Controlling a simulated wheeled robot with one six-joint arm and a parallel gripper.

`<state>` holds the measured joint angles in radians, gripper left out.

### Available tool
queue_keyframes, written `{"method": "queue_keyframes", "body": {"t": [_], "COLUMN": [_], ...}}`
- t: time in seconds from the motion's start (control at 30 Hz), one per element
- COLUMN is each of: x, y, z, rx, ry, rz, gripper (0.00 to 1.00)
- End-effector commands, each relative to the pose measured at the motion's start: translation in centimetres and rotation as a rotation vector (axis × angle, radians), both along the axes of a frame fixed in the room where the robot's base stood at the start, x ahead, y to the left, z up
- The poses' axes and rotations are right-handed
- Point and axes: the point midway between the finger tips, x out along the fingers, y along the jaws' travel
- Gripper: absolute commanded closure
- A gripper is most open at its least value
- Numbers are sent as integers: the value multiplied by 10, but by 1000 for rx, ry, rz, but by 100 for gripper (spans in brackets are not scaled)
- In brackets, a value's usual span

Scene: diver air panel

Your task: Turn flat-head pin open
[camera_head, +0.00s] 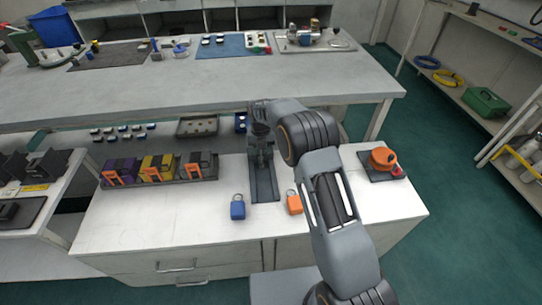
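No flat-head pin can be made out at this size. My arm reaches over the white bench (140,215), and my gripper (261,150) hangs at the far end of a narrow grey plate (264,187). The gripper is small and dark against the plate. I cannot tell whether its fingers are open or shut, or whether they touch anything. My wrist and arm hide part of what is behind them. An orange round fitting (382,157) with a red part (397,171) sits on a dark mat at the bench's right end.
A blue padlock (237,210) and an orange padlock (294,205) lie either side of the plate's near end. A rack of dark, purple and yellow units (156,168) stands to the left. A long grey table (200,85) runs behind. The bench's front left is clear.

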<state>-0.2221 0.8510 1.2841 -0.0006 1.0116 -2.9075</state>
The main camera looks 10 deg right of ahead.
Motion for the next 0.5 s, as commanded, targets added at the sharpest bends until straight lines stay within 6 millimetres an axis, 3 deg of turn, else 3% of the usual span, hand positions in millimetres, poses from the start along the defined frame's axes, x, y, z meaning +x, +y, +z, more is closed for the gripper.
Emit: {"method": "queue_keyframes", "body": {"t": [0.03, 0.2, 0.5], "x": [-8, -36, -90], "y": [-2, -7, -18], "z": [14, 48, 71], "rx": [1, 1, 1], "ry": [-4, -5, -3], "rz": [0, 0, 0], "gripper": [68, 68, 68]}}
